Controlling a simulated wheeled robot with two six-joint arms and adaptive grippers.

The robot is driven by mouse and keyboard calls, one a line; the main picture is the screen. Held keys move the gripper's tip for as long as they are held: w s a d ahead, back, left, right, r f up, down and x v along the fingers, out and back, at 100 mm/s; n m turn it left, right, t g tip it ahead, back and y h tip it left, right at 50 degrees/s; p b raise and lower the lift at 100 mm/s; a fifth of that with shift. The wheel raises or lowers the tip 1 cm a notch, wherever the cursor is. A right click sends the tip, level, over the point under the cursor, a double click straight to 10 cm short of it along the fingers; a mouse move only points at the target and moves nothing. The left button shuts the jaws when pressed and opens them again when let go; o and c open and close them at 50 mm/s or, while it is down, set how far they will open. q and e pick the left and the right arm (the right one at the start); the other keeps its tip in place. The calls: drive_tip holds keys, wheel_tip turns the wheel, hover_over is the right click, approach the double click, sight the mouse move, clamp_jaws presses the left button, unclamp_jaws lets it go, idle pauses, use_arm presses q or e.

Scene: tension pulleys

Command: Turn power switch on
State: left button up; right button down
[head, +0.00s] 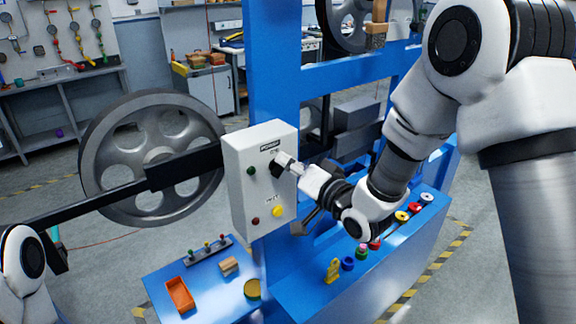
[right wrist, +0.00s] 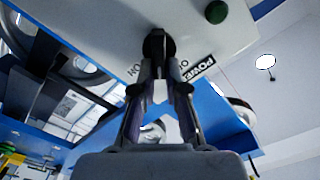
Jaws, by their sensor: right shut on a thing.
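The power switch is a small black knob (head: 277,168) on the front of a white control box (head: 246,199), just under a label. In the right wrist view the knob (right wrist: 158,44) sits beside a "POWER" label, with position lettering on both sides. My right gripper (head: 286,161) reaches the box from the right. Its fingers, also seen in the right wrist view (right wrist: 160,70), are shut on the knob and partly cover it. Which position the knob points to cannot be told. Of my left arm only a white joint shows at the lower left; its gripper is out of view.
The box also carries a green button (head: 251,171), a yellow button (head: 277,211) and a red button (head: 255,221). A blue frame (head: 272,60) stands behind it. A large grey wheel (head: 107,165) and dark bar are at left. Small parts lie on blue benches below.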

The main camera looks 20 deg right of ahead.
drive_tip(key=shift+w+d+f+m+b, duration=0.1)
drive_tip(key=shift+f+m+b, duration=0.1)
drive_tip(key=shift+m, duration=1.4)
drive_tip(key=shift+d+f+m+b, duration=0.15)
drive_tip(key=shift+f+m, duration=0.1)
drive_tip(key=shift+m, duration=1.35)
drive_tip(key=shift+w+d+f+m+b, duration=0.1)
drive_tip(key=shift+f+m, duration=0.1)
drive_tip(key=shift+m, duration=1.4)
drive_tip(key=c, duration=1.2)
unclamp_jaws()
drive_tip(key=shift+a+f, duration=0.1)
drive_tip(key=shift+w, duration=0.1)
